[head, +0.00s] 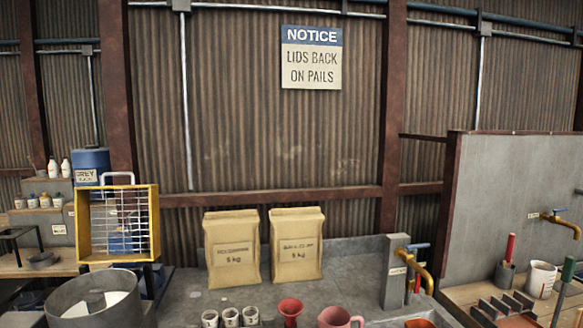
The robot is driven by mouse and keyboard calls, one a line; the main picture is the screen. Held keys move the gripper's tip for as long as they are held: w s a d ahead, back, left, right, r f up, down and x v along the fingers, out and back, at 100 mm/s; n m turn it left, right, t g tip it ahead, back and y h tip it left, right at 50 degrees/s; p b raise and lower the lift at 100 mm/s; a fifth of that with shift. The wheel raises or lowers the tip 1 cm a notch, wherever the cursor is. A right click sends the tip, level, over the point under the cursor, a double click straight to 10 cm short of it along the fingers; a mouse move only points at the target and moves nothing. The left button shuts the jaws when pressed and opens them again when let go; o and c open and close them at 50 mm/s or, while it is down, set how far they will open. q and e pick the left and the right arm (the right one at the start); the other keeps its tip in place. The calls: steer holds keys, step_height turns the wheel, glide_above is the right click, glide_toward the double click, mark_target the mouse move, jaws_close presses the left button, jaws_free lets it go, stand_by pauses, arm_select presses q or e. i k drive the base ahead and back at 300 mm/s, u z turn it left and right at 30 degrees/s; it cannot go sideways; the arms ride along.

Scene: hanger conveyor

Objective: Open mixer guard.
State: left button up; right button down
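The mixer guard is a yellow box-like frame (154,222) with a pale wire grille and a white handle (117,177) on its top edge. It stands upright at the left in the head view, on dark supports. A round grey drum (65,305) with an open top stands in front of and below it, cut by the bottom edge. The guard is raised clear of the drum's opening. Its hinge cannot be made out. Neither of my grippers is in view.
Two paper sacks (232,250) (296,245) stand on the grey counter (190,290). Cups, a red funnel (290,308) and a pink mug (338,317) line its front. A partition (510,190) rises at right.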

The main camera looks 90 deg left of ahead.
mark_target(82, 213)
steer(key=k, duration=1.95)
steer(key=u, duration=0.3)
